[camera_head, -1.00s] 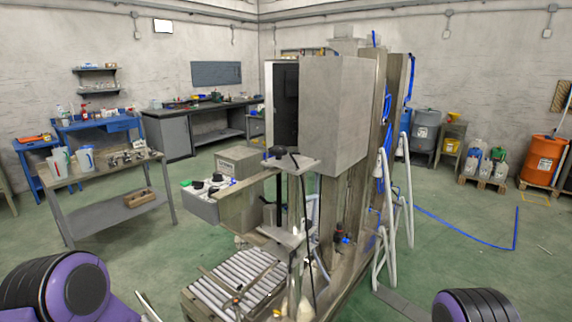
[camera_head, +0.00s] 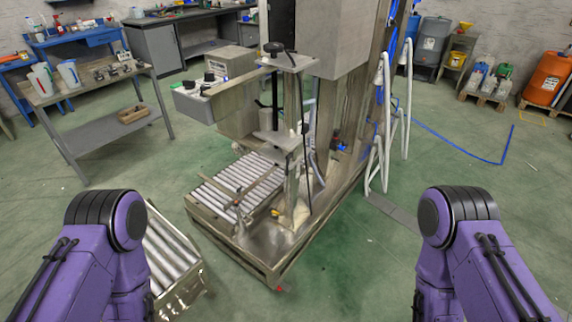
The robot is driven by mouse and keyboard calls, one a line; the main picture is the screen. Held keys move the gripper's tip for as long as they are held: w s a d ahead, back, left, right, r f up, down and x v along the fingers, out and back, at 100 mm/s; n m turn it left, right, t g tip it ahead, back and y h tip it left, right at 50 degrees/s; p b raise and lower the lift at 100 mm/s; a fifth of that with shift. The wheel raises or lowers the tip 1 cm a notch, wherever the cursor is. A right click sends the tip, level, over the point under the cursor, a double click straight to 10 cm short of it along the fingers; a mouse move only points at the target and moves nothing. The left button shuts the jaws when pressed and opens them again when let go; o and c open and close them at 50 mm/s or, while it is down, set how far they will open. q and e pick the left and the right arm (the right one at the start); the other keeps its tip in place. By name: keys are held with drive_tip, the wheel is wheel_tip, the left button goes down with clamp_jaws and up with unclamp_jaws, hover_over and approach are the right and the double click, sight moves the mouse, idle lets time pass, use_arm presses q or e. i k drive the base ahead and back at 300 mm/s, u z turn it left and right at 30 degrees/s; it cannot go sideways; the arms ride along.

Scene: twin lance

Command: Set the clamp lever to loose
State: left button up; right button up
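The machine (camera_head: 335,40), a grey metal filling stand, rises in the middle of the camera_head view. A black knob (camera_head: 274,47) sits on top of its upper bracket (camera_head: 290,62). A thin rod with a small handle (camera_head: 238,200) lies across its roller conveyor (camera_head: 235,188). A small yellow part (camera_head: 276,213) shows low on the column. I cannot tell which of these small parts is the clamp lever, nor its setting. My two purple arms show at the lower left and lower right, apart from the machine. Both grippers are hidden below the picture.
A second roller section (camera_head: 165,250) stands beside my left arm. A work table (camera_head: 100,88) with jugs is at the left. White tubular rails (camera_head: 383,130) stand right of the machine. Green floor is clear in front of the machine and at right.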

sight(288, 167)
drive_tip(key=u, duration=0.55)
drive_tip(key=k, duration=0.65)
drive_tip(key=u, duration=1.1)
drive_tip(key=i, duration=1.4)
drive_tip(key=z, duration=0.85)
drive_tip(key=i, duration=0.3)
drive_tip(key=z, duration=0.3)
